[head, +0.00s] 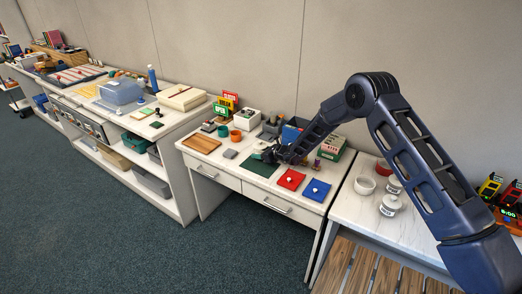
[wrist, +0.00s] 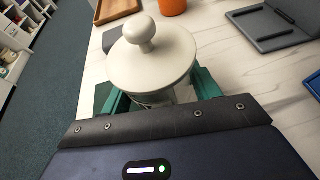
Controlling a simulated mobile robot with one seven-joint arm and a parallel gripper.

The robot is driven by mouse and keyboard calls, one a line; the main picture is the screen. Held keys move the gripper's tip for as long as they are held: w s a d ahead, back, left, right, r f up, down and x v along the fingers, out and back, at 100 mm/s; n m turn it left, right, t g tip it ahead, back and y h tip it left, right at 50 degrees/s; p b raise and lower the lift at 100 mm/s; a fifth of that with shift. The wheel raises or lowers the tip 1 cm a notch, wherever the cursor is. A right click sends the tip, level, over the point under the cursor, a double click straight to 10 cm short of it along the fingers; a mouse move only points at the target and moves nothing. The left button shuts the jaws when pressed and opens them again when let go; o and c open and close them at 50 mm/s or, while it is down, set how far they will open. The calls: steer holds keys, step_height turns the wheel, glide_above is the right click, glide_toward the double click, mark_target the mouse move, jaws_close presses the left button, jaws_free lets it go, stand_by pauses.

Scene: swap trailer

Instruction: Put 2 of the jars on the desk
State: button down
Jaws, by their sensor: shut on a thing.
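My gripper (head: 268,154) is low over the desk (head: 229,181), near its dark green mat (head: 257,168). It is shut on a jar (wrist: 152,62), which has a pale, round, knobbed lid and appears upright between the green fingers in the wrist view. The lid hides most of the jar's body. I cannot tell whether its base touches the desk. In the head view the arm's end mostly hides this jar. Two more white lidded jars, a front one (head: 390,206) and a back one (head: 394,186), stand on the table to the right.
Red (head: 290,179) and blue (head: 316,190) mats lie right of the green mat. Boxes stand behind. A white bowl (head: 365,185) and red bowl (head: 384,168) share the right table (head: 349,208).

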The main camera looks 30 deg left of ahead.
steer(key=shift+f, duration=0.6)
stand_by(0.4)
steer(key=shift+c, duration=1.4)
jaws_free()
steer(key=shift+d, duration=0.1)
